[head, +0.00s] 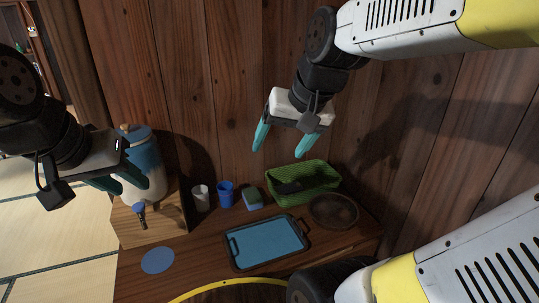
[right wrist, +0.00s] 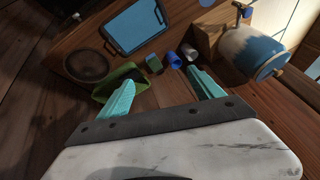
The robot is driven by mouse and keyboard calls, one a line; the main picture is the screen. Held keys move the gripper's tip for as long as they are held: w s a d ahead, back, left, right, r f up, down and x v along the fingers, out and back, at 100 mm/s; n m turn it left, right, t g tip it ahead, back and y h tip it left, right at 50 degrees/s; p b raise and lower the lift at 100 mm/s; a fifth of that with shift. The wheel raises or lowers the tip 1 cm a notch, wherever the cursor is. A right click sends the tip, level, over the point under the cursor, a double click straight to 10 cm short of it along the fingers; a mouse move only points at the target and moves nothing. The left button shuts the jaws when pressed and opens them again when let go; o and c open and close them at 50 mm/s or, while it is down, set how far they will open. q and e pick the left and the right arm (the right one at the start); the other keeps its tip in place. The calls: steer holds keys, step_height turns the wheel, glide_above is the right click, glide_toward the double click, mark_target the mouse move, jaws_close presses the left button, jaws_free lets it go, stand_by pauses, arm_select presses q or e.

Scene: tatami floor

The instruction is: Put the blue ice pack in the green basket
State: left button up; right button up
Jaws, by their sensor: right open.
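The green basket (head: 318,195) stands at the back of the wooden cabinet top against the wall, with dark items inside; it also shows in the right wrist view (right wrist: 103,93). I cannot pick out the blue ice pack for certain. A small block, green above and blue below (head: 252,199), lies left of the basket. A flat blue surface (head: 265,243) fills a dark-rimmed tray. My right gripper (head: 279,148) is open and empty, above and left of the basket; its fingers are apart in the right wrist view (right wrist: 162,80). My left gripper (head: 125,183) looks open and empty, in front of the drink dispenser.
A blue-and-white dispenser (head: 145,160) stands on a wooden box at the left. White (head: 200,197) and blue (head: 225,194) cups stand beside it. A round dark dish (head: 334,211) is right of the tray. A blue disc (head: 157,260) lies front left.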

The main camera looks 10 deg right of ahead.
steer(key=s, duration=0.1)
steer(key=s+n, duration=0.1)
steer(key=s, duration=0.1)
steer(key=s+a+f+n, duration=0.1)
steer(key=shift+s+a+t, duration=0.1)
steer(key=shift+s+t, duration=0.3)
